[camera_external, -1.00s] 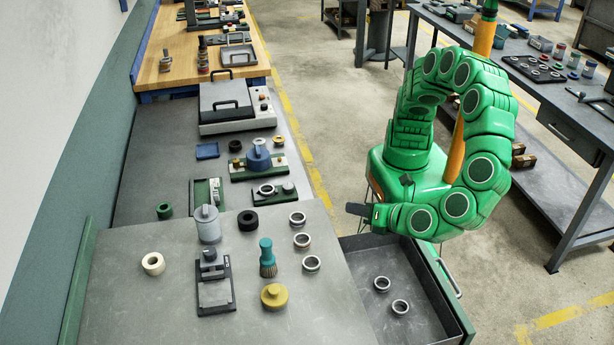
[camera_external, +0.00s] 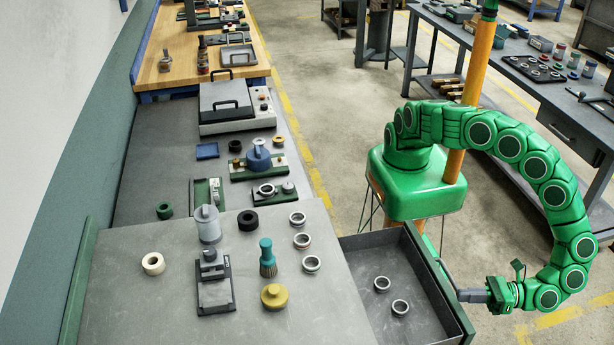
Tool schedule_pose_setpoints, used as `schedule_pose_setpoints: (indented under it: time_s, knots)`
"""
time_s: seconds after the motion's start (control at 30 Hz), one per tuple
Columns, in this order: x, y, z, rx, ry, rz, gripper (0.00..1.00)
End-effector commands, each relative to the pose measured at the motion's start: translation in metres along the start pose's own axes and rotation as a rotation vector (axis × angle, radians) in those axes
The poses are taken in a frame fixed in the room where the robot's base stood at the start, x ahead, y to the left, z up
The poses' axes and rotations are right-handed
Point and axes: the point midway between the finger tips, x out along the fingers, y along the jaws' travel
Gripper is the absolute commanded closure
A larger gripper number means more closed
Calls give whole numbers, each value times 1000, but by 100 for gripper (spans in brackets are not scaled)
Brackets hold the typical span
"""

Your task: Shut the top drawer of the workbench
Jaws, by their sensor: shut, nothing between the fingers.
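The top drawer (camera_external: 408,337) of the workbench (camera_external: 327,316) stands pulled out to the right of the bench top. Two metal rings, one (camera_external: 382,283) behind the other (camera_external: 400,307), lie on its floor. Its green front panel (camera_external: 437,278) faces right, and its handle is mostly hidden from this view. My gripper (camera_external: 462,295) is shut and empty on the outer side of the drawer front, pointing left at it. The tip is at or very close to the front; I cannot tell whether it touches.
On the bench top are several metal rings (camera_external: 298,219), a teal brush (camera_external: 267,258), a yellow knob (camera_external: 274,296), a white roll (camera_external: 153,263) and a small press (camera_external: 214,282). Another grey workbench (camera_external: 545,92) stands at the right. Floor beyond the drawer front is open.

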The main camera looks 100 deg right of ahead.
Motion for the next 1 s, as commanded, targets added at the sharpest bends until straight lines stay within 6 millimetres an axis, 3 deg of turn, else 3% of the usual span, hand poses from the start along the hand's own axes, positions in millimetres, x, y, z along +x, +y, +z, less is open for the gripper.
schedule_pose_setpoints:
  time_s: [0.03, 0.3, 0.5, 0.7, 1.0]
  knots:
    - [-19, -5, -12, -24, -1, 37, 100]
    - [-105, -36, -64, -132, -7, 205, 100]
    - [-146, -58, -88, -185, -8, 285, 100]
    - [-156, -65, -94, -200, -9, 307, 100]
    - [-140, -60, -93, -199, -10, 305, 100]
